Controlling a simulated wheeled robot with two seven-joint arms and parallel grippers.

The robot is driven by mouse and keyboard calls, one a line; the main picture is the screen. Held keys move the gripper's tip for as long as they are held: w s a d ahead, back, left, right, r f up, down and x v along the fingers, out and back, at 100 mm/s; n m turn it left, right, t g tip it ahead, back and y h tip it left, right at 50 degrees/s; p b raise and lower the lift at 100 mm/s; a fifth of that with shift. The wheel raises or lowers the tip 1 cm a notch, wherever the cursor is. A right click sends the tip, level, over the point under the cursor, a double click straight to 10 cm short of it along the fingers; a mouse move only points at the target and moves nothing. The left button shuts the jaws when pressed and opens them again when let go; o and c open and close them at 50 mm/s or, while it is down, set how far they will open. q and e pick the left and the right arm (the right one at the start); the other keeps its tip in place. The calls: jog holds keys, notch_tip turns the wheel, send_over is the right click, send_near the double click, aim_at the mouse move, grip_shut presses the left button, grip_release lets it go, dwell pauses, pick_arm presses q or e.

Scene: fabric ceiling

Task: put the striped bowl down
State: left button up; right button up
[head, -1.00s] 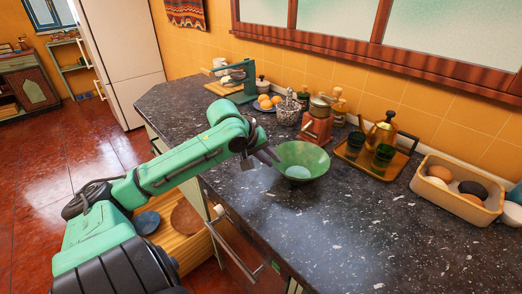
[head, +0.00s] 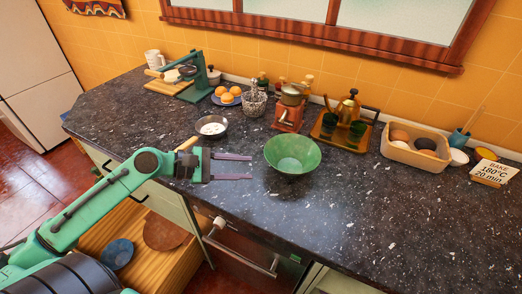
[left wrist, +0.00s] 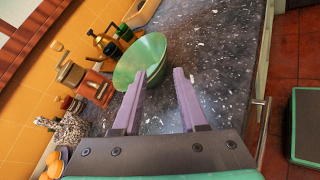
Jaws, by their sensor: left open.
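A green bowl (head: 292,155) stands upright on the dark speckled counter (head: 350,215); I cannot clearly make out stripes on it. My left gripper (head: 250,167) is open and empty, just left of the bowl, its two purple fingers pointing at it with a small gap. In the left wrist view the bowl (left wrist: 148,58) lies ahead of the open fingers (left wrist: 158,76), nothing between them. My right gripper is not in view.
A red grinder (head: 289,113), a tray with cups (head: 340,135) and a crate (head: 414,151) line the back. The counter right of the bowl is clear.

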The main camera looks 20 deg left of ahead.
pick_arm(q)
send_near(297, 172)
jog(key=w+d, duration=0.1)
jog(key=d, duration=0.1)
jog(key=w, duration=0.1)
jog(key=w+d+f, duration=0.1)
jog(key=shift+w+d+f+p, duration=0.15)
jog(key=shift+w+d+p, duration=0.1)
jog(key=shift+p, duration=0.05)
jog(key=p+x, duration=0.1)
jog(key=x, duration=0.4)
jog(key=shift+s+d+f+p, duration=0.1)
jog(key=shift+d+f+p, duration=0.05)
jog(key=shift+d+p, duration=0.15)
jog(key=shift+f, duration=0.15)
jog(key=shift+a, duration=0.15)
grip_shut()
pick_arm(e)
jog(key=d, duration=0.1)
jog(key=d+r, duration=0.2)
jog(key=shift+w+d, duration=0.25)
